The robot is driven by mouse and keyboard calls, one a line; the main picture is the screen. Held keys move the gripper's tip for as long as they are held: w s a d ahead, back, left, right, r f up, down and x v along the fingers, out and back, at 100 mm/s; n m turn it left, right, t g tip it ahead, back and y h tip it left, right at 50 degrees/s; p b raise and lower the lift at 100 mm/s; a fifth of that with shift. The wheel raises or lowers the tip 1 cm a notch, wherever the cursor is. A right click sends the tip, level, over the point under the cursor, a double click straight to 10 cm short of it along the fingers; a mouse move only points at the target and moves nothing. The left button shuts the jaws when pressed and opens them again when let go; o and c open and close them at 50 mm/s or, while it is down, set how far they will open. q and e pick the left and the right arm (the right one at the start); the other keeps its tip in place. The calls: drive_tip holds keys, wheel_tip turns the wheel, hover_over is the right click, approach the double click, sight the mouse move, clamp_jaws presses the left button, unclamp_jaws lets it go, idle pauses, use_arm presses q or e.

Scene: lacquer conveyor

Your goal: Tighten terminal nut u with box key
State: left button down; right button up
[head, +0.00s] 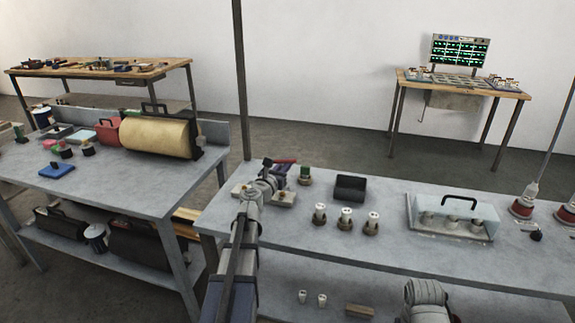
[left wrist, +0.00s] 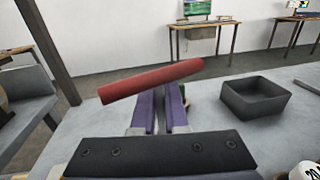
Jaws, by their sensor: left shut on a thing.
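My left gripper (head: 277,176) is shut on a red handle (head: 285,161), held above the left part of the near bench. The red handle also shows in the left wrist view (left wrist: 150,82), lying across the purple fingers (left wrist: 160,112) and tilted up to the right. It looks like the box key's grip; its working end is not visible. A pale board (head: 284,199) lies on the bench by the gripper, partly hidden by my arm. I cannot pick out terminal nut u. My right gripper is not in view; a grey part of my right arm shows at the bottom.
An open dark box (head: 350,187) stands right of the gripper and also shows in the left wrist view (left wrist: 255,98). Three white-topped posts (head: 345,217) stand in front of it. A clear cover (head: 477,229) with a black handle is further right. A green-topped piece (head: 304,175) is close by.

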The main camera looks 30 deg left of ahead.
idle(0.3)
use_arm(q)
drive_tip(key=shift+s+a+n+g+y, duration=0.15)
drive_tip(key=shift+n+g+y, duration=0.1)
drive_tip(key=shift+n+y, duration=0.65)
drive_tip(key=shift+w+a+n+g+y, duration=0.1)
drive_tip(key=shift+a+n+g+y, duration=0.3)
drive_tip(key=shift+y, duration=0.85)
drive_tip(key=shift+s+d+n+g+y, duration=0.1)
drive_tip(key=shift+n+g+y, duration=0.05)
drive_tip(key=shift+n+y, duration=0.8)
drive_tip(key=shift+a+n+g+y, duration=0.15)
drive_tip(key=shift+n+g+y, duration=0.55)
drive_tip(key=shift+y, duration=0.5)
drive_tip(key=shift+s+a+n+g+y, duration=0.1)
drive_tip(key=shift+a+n+g+y, duration=0.1)
drive_tip(key=shift+n+g+y, duration=0.7)
drive_tip(key=shift+s+a+n+y, duration=0.15)
drive_tip(key=shift+s+n+y, duration=0.1)
drive_tip(key=shift+y, duration=0.35)
